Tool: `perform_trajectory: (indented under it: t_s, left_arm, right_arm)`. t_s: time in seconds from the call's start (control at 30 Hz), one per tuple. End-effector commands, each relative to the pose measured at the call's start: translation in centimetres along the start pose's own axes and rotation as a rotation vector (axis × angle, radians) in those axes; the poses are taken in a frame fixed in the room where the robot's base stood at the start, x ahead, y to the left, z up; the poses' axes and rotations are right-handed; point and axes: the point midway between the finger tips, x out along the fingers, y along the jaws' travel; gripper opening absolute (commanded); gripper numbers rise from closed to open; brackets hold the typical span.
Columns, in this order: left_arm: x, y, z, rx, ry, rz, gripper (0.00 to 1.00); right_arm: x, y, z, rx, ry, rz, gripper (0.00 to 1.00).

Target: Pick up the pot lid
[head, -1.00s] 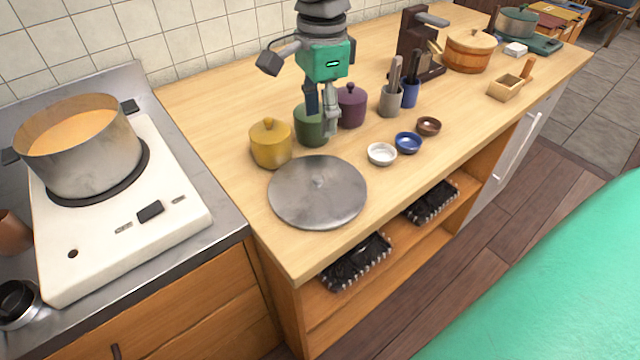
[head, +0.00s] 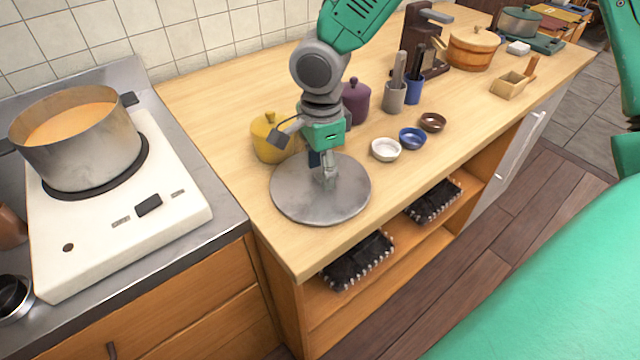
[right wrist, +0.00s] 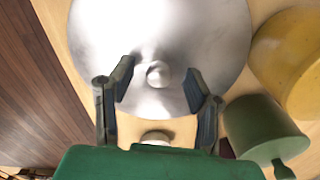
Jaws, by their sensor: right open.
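The pot lid (head: 290,194) is a round grey metal disc lying flat on the wooden counter. In the right wrist view the lid (right wrist: 200,30) fills the upper middle, with a small round knob (right wrist: 158,74) at its centre. My right gripper (head: 324,172) points down over the lid. In the right wrist view its open fingers (right wrist: 158,84) stand on either side of the knob, with gaps to it. Whether the fingertips touch the lid, I cannot tell. My left gripper is not in view.
A yellow pot (head: 267,146) stands close behind the lid and a green pot (right wrist: 262,130) is near it. A purple pot (head: 356,103) and a white bowl (head: 386,150) are to the right. A saucepan (head: 85,155) sits on the stove at left. The counter's front edge is near.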

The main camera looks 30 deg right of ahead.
Motion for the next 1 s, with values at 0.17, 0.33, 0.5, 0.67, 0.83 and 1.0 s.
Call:
perform_trajectory:
  t_s: [0.17, 0.33, 0.5, 0.67, 0.83, 1.0]
  left_arm:
    - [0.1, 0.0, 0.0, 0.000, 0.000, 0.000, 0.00]
    - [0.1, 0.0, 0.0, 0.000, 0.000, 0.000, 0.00]
    - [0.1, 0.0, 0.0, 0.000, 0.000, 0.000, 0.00]
    - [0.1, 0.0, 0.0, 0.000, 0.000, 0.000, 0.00]
    - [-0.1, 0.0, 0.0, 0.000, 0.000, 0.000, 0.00]
    - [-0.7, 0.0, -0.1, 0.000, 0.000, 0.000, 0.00]
  right_arm:
    - [0.5, 0.0, -0.1, -0.001, -0.003, -0.003, 0.44]
    - [0.5, 0.0, -0.1, -0.001, -0.002, -0.002, 0.27]
    - [0.5, 0.0, -0.1, -0.001, -0.002, -0.002, 0.00]
    - [0.5, -0.1, -0.1, -0.001, -0.002, -0.002, 0.00]
    - [-0.3, -0.1, -0.1, 0.001, -0.001, -0.003, 0.00]
    - [-3.5, -0.1, -0.1, 0.000, -0.001, -0.008, 0.00]
